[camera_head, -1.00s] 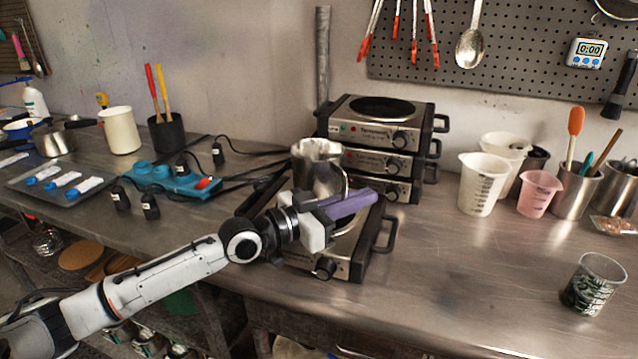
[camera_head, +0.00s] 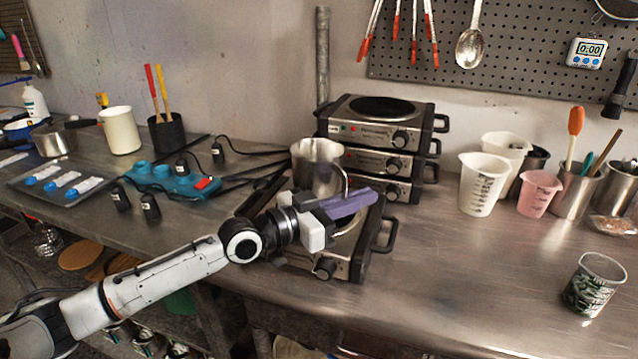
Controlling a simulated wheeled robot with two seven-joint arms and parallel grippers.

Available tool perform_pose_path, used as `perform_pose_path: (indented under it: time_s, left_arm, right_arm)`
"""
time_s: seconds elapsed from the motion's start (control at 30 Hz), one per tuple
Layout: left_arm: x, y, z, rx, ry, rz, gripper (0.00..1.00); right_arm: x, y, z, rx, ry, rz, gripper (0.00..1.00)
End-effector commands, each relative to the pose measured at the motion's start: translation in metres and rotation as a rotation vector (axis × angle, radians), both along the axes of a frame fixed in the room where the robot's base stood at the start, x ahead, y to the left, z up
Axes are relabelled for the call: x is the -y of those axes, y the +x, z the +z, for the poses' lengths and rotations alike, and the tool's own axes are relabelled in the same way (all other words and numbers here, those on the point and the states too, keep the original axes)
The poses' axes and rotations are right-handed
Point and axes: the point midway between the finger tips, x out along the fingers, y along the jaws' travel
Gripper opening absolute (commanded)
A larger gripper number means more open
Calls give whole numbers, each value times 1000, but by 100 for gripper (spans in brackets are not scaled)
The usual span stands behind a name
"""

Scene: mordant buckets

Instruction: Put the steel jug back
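The steel jug (camera_head: 316,170) is upright, or nearly so, at the single front hot plate (camera_head: 353,262), just left of the stacked hot plates. Its handle curves down on its right side to my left gripper (camera_head: 348,204). The purple fingers look shut on the handle's lower part, though the grip is partly hidden. The gripper and the jug cover much of the front plate's top. The jug's base is hidden behind my gripper, so I cannot tell whether it touches the plate. My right gripper is not in view.
Stacked hot plates (camera_head: 385,127) stand behind. Black cables and a blue power strip (camera_head: 172,183) lie to the left. White measuring cups (camera_head: 482,184), a pink cup (camera_head: 538,193) and a patterned beaker (camera_head: 594,285) stand to the right.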

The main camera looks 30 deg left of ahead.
Motion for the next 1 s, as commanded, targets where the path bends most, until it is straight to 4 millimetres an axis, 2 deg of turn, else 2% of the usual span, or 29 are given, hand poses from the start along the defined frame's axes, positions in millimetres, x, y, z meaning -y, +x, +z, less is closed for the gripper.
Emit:
perform_pose_path:
  time_s: [0.7,1.0]
  left_arm:
    - [-1,0,4,8,2,1,0]
    - [0,0,20,12,1,0,0]
  right_arm:
    - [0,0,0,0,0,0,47]
    - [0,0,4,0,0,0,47]
